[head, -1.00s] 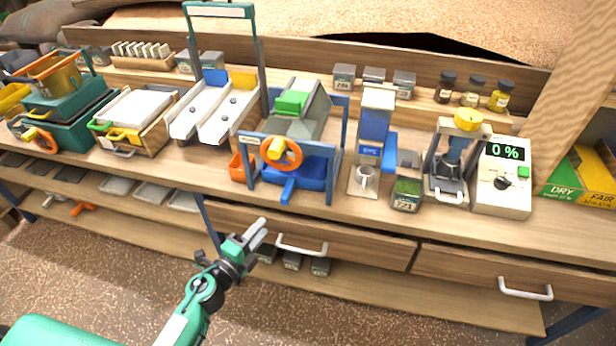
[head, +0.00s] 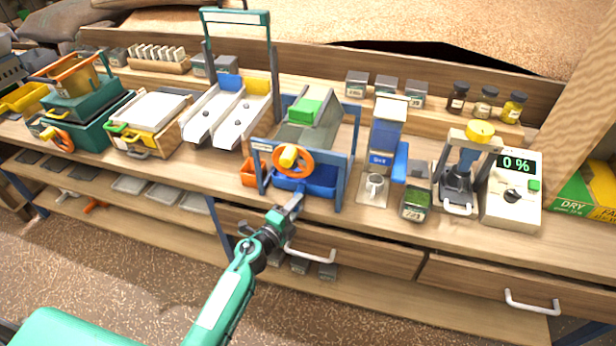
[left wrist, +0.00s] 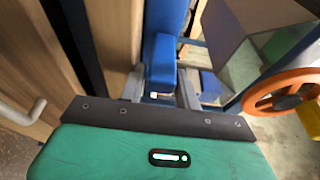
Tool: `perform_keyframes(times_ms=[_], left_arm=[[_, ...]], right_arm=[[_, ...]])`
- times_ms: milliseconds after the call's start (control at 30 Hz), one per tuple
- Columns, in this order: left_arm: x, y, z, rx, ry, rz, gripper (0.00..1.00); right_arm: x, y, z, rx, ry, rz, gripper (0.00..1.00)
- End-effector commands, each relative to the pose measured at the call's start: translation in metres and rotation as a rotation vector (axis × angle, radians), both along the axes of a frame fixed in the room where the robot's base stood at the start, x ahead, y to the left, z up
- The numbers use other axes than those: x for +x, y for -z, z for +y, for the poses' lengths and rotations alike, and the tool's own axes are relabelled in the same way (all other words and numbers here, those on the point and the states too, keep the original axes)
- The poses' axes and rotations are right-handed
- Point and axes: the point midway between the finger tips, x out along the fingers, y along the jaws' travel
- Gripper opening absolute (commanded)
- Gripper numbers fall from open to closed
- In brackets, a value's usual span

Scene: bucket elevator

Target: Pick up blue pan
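The blue pan (head: 322,181) sits under the blue-framed machine with the orange wheel, on the workbench. Its blue handle points forward over the bench's front edge. My left gripper (head: 291,204) is at this handle, coming from below and in front. In the left wrist view the blue handle (left wrist: 160,62) lies between the two fingers of my left gripper (left wrist: 160,90). The fingers stand apart, one on each side of the handle; firm contact is not visible. The pan's body is partly hidden by the frame and wheel. My right gripper is not in view.
The orange wheel (head: 293,161) is just above the handle and shows close by in the left wrist view (left wrist: 283,93). An orange bin (head: 249,172) stands left of the frame. A drawer handle (head: 310,256) is just below my gripper.

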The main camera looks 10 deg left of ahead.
Motion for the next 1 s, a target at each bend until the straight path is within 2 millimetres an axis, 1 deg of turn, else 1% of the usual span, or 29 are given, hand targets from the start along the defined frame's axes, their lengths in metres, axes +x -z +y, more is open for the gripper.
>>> perform_keyframes(times_ms=[100, 300, 467, 500, 867, 1000], left_arm=[[0.0049, 0.0, -0.0019, 0.001, 0.0, 0.0, 0.33], [0.0049, 0.0002, -0.0019, 0.001, 0.001, 0.0, 0.33], [0.0048, 0.0002, -0.0019, 0.001, 0.001, 0.0, 0.01], [0.0048, 0.0002, -0.0019, 0.001, 0.001, 0.0, 0.0], [0.0057, -0.0029, -0.0019, 0.001, 0.001, -0.004, 0.0], [0.0064, -0.0058, -0.0005, 0.001, 0.001, -0.004, 0.0]], right_arm=[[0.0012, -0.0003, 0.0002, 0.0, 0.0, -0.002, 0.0], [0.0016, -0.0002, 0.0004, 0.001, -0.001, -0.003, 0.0], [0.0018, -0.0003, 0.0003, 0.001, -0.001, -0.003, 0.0], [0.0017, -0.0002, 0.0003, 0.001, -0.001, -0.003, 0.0], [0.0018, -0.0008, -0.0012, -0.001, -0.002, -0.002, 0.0], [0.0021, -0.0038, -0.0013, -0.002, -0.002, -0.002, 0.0]])
